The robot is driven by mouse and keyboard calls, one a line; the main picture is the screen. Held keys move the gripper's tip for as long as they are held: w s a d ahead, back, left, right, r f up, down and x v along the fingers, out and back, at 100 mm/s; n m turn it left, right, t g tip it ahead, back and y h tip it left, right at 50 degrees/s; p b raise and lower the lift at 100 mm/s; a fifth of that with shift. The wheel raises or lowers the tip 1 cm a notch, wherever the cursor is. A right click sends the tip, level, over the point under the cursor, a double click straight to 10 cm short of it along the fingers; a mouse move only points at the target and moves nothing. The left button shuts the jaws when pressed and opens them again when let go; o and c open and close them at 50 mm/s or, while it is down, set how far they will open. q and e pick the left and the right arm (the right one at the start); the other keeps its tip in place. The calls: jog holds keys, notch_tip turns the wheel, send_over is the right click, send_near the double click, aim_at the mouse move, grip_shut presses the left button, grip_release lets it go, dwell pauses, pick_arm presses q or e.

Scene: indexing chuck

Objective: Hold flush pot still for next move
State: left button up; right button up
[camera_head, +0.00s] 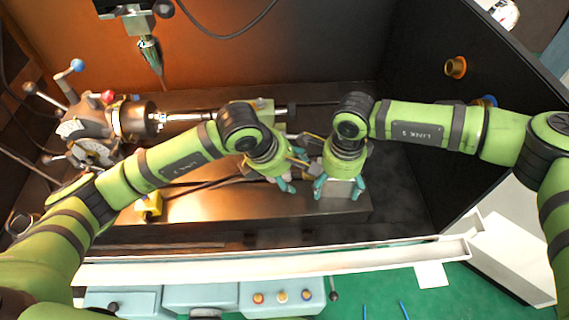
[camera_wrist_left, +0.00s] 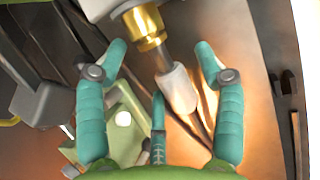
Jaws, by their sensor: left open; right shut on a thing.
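My right gripper (camera_head: 340,189) points down at the right end of the long bed, its teal fingers around a grey, block-like thing (camera_head: 335,204). I take this to be the flush pot, though the fingers and wrist hide most of it. My left gripper (camera_head: 287,186) is just left of it, open above the bed. In the left wrist view, its teal fingers (camera_wrist_left: 165,85) stand apart. A brass fitting (camera_wrist_left: 148,27) with a grey stem and a pale sleeve (camera_wrist_left: 178,90) shows between them. I cannot tell whether any finger touches the sleeve.
A chuck (camera_head: 135,119) with several levers stands at the left. A nozzle (camera_head: 150,55) hangs at the back. A white rail (camera_head: 270,266) runs along the front, above a panel with buttons (camera_head: 283,296). A dark wall (camera_head: 420,110) closes the right side.

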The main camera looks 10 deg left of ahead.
pick_arm(q)
jog(key=shift+c, duration=0.4)
grip_shut()
jog(key=shift+a+f, duration=0.15)
jog(key=shift+a, duration=0.2)
jog(key=shift+s+a, duration=0.1)
jog(key=shift+a, duration=0.25)
jog(key=shift+a+f, duration=0.1)
jog(key=shift+s+a+f, duration=0.1)
jog(key=shift+a+f, duration=0.05)
jog(key=shift+a, duration=0.75)
jog(key=shift+s+a+f, duration=0.1)
jog(key=shift+a, duration=0.75)
